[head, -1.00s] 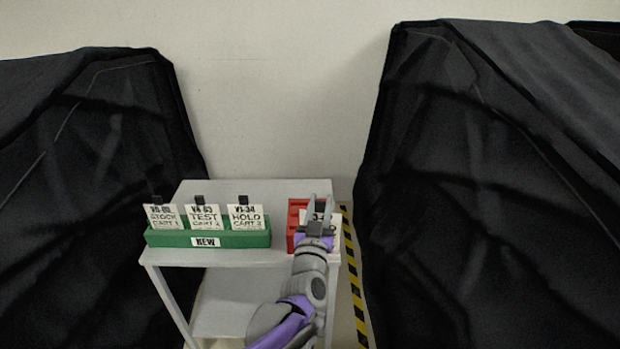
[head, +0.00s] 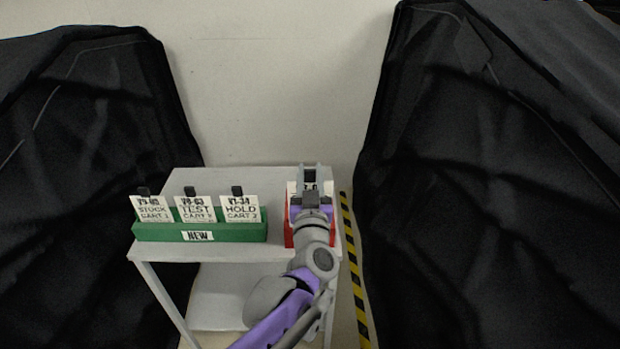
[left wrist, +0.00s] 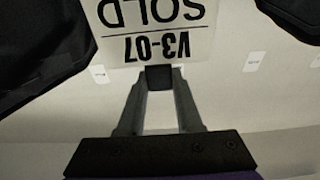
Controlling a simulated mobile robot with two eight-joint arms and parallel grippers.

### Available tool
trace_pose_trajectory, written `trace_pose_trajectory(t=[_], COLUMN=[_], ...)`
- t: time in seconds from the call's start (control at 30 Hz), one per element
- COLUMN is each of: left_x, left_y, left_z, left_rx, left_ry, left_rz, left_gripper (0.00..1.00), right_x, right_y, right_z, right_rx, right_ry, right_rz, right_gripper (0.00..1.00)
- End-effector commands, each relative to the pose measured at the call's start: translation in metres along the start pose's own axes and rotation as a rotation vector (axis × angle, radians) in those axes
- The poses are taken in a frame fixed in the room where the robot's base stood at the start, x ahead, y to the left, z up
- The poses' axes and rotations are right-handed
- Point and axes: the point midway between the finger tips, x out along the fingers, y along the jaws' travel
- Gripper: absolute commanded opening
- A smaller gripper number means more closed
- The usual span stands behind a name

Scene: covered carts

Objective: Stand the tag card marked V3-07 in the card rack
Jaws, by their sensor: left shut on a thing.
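My left gripper (head: 315,172) is shut on the black tab (left wrist: 159,77) at the edge of the white card marked V3-07 SOLD. The card (left wrist: 155,25) appears upside down in the left wrist view, its far part cut off by the frame. In the head view the card (head: 293,188) shows partly behind my fingers, above the red rack (head: 289,230). My arm hides much of both, so I cannot tell whether the card touches the rack. The green rack (head: 158,231) labelled NEW holds three upright cards. My right gripper is not in view.
Both racks are on a light grey cart (head: 230,179), with bare surface behind the green rack. Black covered carts stand left (head: 90,200) and right (head: 480,200). Yellow-black floor tape (head: 356,270) runs along the right side.

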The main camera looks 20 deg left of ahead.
Motion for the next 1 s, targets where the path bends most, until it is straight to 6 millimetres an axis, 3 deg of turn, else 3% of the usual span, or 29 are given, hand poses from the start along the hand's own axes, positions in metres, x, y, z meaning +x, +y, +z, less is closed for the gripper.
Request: trace_pose_trajectory(t=[1.0], left_x=[0.063], left_y=[-0.001], left_z=[0.029], left_rx=[0.000], left_ry=[-0.001], left_rz=[0.000], left_gripper=[0.00], right_x=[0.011], right_y=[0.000], right_z=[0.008], right_rx=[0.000], right_ry=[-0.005], right_rz=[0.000], right_gripper=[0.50])
